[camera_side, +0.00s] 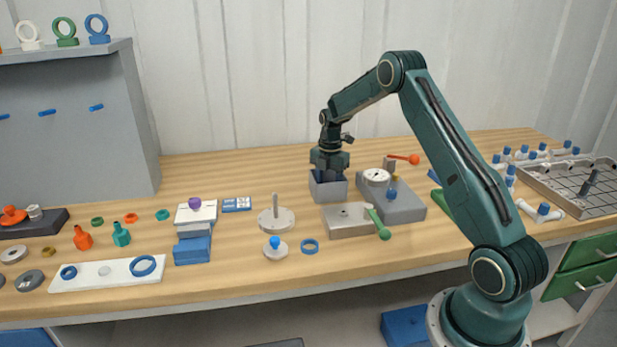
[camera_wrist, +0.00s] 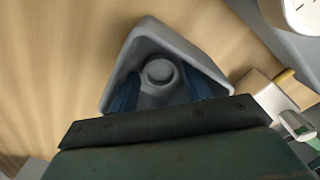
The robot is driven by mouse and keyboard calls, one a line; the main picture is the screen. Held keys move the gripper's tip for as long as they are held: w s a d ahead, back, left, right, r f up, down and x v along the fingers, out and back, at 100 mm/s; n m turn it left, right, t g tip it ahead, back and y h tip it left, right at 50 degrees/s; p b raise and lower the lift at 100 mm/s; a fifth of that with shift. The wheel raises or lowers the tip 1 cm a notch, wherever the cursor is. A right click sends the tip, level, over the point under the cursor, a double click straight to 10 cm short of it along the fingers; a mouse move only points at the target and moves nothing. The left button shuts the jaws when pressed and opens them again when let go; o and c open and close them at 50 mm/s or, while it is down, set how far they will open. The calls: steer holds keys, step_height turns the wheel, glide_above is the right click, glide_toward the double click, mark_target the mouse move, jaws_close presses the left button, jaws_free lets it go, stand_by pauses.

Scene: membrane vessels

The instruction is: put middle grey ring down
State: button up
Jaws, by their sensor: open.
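My gripper (camera_side: 328,174) points down into a grey open-topped box (camera_side: 328,190) right of the bench's middle. In the wrist view its two blue fingers (camera_wrist: 160,92) are apart inside the box (camera_wrist: 190,52). A round grey piece (camera_wrist: 159,72) shows at the bottom of the box, beyond and between the fingers. I cannot tell whether it is a ring or part of the box. In the side view the box walls hide the fingertips. Grey rings lie at the far left of the bench, one farther back (camera_side: 14,254) and one nearer the front (camera_side: 29,284).
Right of the box stand a grey fixture with a white dial (camera_side: 376,176) and a flat grey block with a green-handled lever (camera_side: 378,224). A round base with an upright peg (camera_side: 276,218) is to the left. Bare wood lies behind the peg.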

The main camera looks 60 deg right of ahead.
step_height(320, 180, up, 12)
stand_by(0.6)
stand_by(0.5)
steer(key=s+a+r+m+t, duration=0.1)
steer(key=s+a+r+m, duration=0.3)
steer(key=s+a+r, duration=0.4)
steer(key=s+a+r+m+t, duration=0.25)
steer(key=a+r+m, duration=0.35)
steer(key=a, duration=0.5)
steer(key=s+a+f+m+t, duration=0.1)
steer(key=s+a+m, duration=0.3)
steer(key=s, duration=0.5)
steer(key=s+a+f+m+t, duration=0.1)
steer(key=s+a+m, duration=0.3)
steer(key=s, duration=0.6)
steer(key=shift+a, duration=1.2)
